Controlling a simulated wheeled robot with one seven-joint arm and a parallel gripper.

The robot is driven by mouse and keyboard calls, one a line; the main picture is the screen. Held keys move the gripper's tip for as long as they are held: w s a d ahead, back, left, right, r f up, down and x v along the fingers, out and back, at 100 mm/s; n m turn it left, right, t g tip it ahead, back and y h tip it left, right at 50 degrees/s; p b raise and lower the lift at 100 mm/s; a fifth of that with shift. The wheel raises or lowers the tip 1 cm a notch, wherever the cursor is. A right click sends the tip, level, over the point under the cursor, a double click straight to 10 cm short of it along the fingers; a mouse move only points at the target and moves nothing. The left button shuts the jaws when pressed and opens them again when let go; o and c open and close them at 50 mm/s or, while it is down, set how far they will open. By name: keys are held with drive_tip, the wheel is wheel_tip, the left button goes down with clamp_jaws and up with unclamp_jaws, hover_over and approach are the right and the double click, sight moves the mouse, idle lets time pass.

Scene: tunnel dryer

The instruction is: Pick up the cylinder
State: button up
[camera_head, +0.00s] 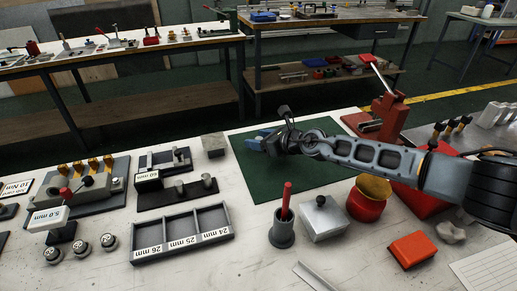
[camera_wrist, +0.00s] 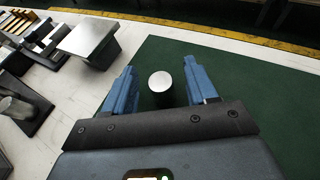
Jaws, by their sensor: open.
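The cylinder (camera_wrist: 160,82) shows in the wrist view as a pale round top with a darker side below it. It appears upright on the green mat (camera_wrist: 250,75), which also shows in the head view (camera_head: 320,176). My gripper (camera_wrist: 159,72) is open, its blue fingers on either side of the cylinder. A gap shows between each finger and the cylinder, so neither seems to touch it. In the head view my gripper (camera_head: 265,139) is over the mat's far left part, and I cannot make out the cylinder there.
A metal block (camera_head: 214,144) stands left of the mat. A labelled three-slot tray (camera_head: 182,236) lies at the front left. A grey cup (camera_head: 281,232), a silver box (camera_head: 322,221) and a red-and-yellow container (camera_head: 368,203) stand along the mat's front. A red press (camera_head: 386,115) stands behind my arm.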

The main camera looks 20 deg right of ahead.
drive_tip(key=shift+b+x, duration=0.4)
drive_tip(key=shift+x, duration=0.6)
drive_tip(key=shift+d, duration=0.1)
drive_tip(key=shift+c, duration=0.5)
clamp_jaws()
